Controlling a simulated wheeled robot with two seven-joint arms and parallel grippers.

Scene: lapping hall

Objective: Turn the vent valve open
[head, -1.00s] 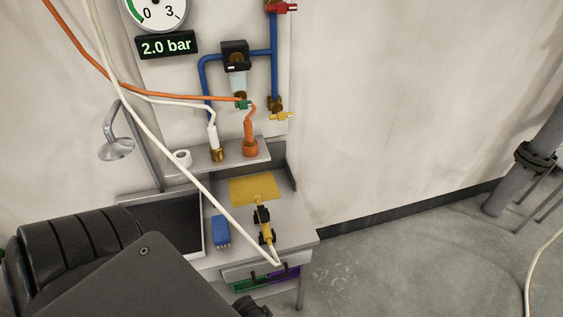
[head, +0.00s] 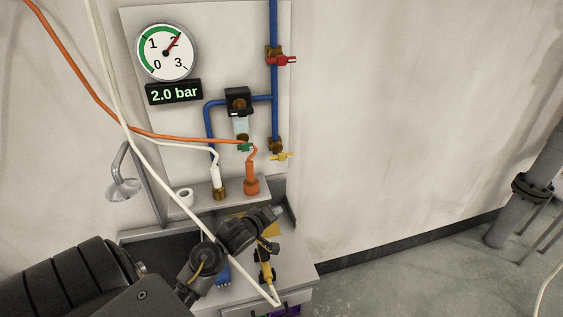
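A blue pipe (head: 274,112) runs down the wall panel. It carries a valve with a red handle (head: 282,60) higher up and a valve with a yellow handle (head: 282,156) at its lower end. Both handles stick out to the right, across the pipe. No label shows which is the vent valve. A dial gauge (head: 166,52) and a display (head: 174,92) reading 2.0 bar are at upper left. My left gripper (head: 274,213) is at the end of the arm over the bench, below the yellow handle and apart from it; its fingers are not clear. My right gripper is out of view.
An orange hose and a white hose (head: 165,180) hang across the left side, the white one close to my arm. The wall to the right is clear.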

